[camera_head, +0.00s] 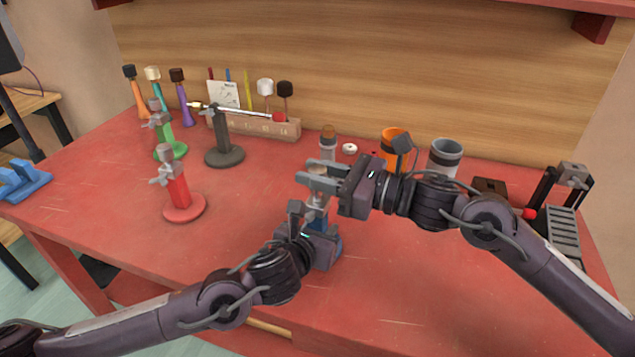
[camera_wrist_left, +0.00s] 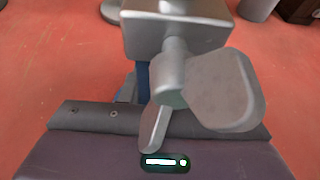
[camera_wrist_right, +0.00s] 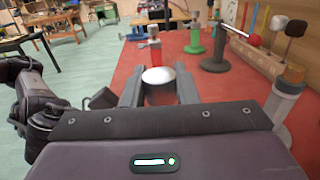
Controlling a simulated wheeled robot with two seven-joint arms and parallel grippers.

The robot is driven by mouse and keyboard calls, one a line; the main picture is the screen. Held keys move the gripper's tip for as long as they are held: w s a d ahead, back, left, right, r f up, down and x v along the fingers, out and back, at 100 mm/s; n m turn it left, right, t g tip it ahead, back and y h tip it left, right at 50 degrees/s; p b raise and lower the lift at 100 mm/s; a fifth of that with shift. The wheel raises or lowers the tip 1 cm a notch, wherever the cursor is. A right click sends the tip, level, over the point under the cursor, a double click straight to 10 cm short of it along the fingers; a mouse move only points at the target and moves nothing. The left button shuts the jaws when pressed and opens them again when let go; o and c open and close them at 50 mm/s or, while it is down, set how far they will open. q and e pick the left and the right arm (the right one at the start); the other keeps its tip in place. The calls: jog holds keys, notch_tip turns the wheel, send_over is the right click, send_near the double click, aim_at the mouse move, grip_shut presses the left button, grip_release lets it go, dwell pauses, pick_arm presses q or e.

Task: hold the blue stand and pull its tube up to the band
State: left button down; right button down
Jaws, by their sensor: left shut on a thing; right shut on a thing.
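The blue stand (camera_head: 319,226) is at the front middle of the red table, mostly hidden by my grippers. My left gripper (camera_head: 314,232) is low and shut on its blue post. In the left wrist view a blue strip of the stand (camera_wrist_left: 142,78) shows behind its grey clamp collar and wing knob (camera_wrist_left: 222,92). My right gripper (camera_head: 312,174) is above the collar, shut on the stand's silvery tube. The tube's rounded top (camera_wrist_right: 158,76) shows between the fingers in the right wrist view. I cannot make out a band on the tube.
A red stand (camera_head: 180,195), a green stand (camera_head: 166,140) and a dark stand (camera_head: 222,145) are to the left. A wooden rack (camera_head: 255,124) with mallets is at the back. An orange cup (camera_head: 391,140) and a grey cup (camera_head: 444,155) stand behind my right gripper.

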jog(key=shift+r, duration=0.25)
jog(key=c, duration=1.1)
grip_release()
jog(key=shift+d+f, duration=0.1)
jog(key=v, duration=1.2)
pick_arm(q)
jog(key=c, duration=1)
grip_release()
